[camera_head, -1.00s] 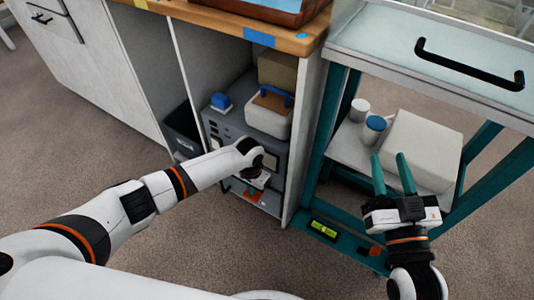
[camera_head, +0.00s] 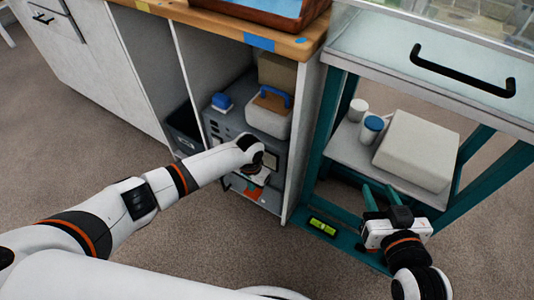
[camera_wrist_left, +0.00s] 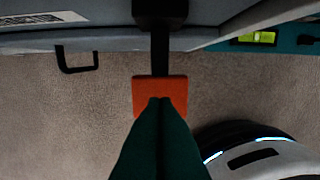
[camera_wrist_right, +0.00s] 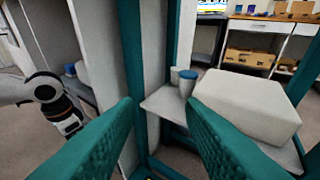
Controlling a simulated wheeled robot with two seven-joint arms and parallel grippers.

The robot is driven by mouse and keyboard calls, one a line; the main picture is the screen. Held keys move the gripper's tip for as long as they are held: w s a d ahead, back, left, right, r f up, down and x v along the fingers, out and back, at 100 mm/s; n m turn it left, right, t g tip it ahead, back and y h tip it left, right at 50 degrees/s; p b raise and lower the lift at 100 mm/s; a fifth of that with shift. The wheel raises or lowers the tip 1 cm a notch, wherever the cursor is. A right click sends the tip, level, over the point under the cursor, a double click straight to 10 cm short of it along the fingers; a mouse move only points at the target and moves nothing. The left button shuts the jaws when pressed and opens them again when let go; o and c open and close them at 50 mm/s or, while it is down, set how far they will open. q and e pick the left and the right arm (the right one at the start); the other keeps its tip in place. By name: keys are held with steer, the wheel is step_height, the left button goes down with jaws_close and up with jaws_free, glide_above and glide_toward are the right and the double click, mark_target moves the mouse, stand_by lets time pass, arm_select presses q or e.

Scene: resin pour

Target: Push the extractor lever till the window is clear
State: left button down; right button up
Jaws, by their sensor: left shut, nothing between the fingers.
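The extractor is a grey box (camera_head: 228,130) low in the open cabinet bay, with a pale panel (camera_head: 271,160) on its front. Its lever shows in the left wrist view as a black shaft ending in an orange pad (camera_wrist_left: 160,84). Orange also shows below my left gripper (camera_head: 256,184) in the head view. In the left wrist view my left gripper (camera_wrist_left: 159,100) is shut and empty, its tips overlapping the pad's lower part; I cannot tell whether they touch. My right gripper (camera_head: 374,196) is open and empty in front of the teal frame, also seen in the right wrist view (camera_wrist_right: 160,104).
A white box with a blue handle (camera_head: 268,118) and a blue item (camera_head: 221,101) sit on the extractor. A green level (camera_head: 322,227) lies on the teal frame's bottom rail. The right shelf holds a pale block (camera_head: 413,150) and two small containers (camera_head: 371,130).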

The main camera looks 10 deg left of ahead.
stand_by(0.4)
